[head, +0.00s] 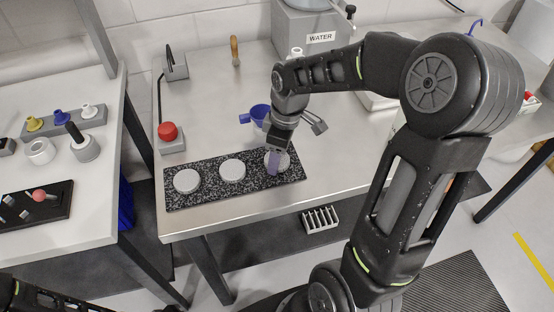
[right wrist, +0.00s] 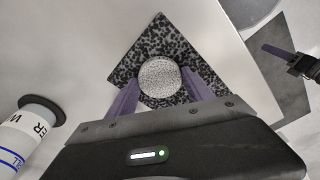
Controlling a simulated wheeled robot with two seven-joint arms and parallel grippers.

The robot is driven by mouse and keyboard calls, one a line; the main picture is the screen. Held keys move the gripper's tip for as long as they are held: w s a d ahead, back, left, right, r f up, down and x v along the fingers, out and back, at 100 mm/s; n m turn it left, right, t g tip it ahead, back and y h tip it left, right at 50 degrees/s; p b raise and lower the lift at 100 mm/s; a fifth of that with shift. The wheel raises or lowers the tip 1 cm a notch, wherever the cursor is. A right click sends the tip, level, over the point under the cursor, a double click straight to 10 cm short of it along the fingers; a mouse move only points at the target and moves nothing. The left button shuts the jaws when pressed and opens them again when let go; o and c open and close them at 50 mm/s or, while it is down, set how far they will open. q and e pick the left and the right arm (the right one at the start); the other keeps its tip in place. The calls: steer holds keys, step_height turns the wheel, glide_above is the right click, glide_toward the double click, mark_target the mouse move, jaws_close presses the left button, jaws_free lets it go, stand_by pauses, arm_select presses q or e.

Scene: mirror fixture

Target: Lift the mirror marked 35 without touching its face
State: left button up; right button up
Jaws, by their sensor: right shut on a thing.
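Three round pale grey discs stand in a row on a black speckled board (head: 210,190): a left disc (head: 187,180), a middle disc (head: 232,170) and a right disc (head: 285,158). No number is legible on any of them. My right gripper (head: 274,166) points down at the right disc and partly hides it. In the right wrist view, its purple fingers lie on either side of this disc (right wrist: 160,79), shut on it, with the speckled board behind. I cannot tell whether the disc is clear of the board. My left gripper (right wrist: 284,52) shows at the right wrist view's edge, its opening unclear.
A red button (head: 168,131) on a grey box stands left of the board. A blue cup (head: 259,115) is just behind it. A water container (head: 310,35) stands at the back. The board lies near the table's front edge. A side table (head: 75,215) holds small fittings.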

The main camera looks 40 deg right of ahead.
steer(key=c, duration=0.8)
step_height(320, 180, up, 10)
steer(key=shift+b, duration=0.45)
stand_by(0.4)
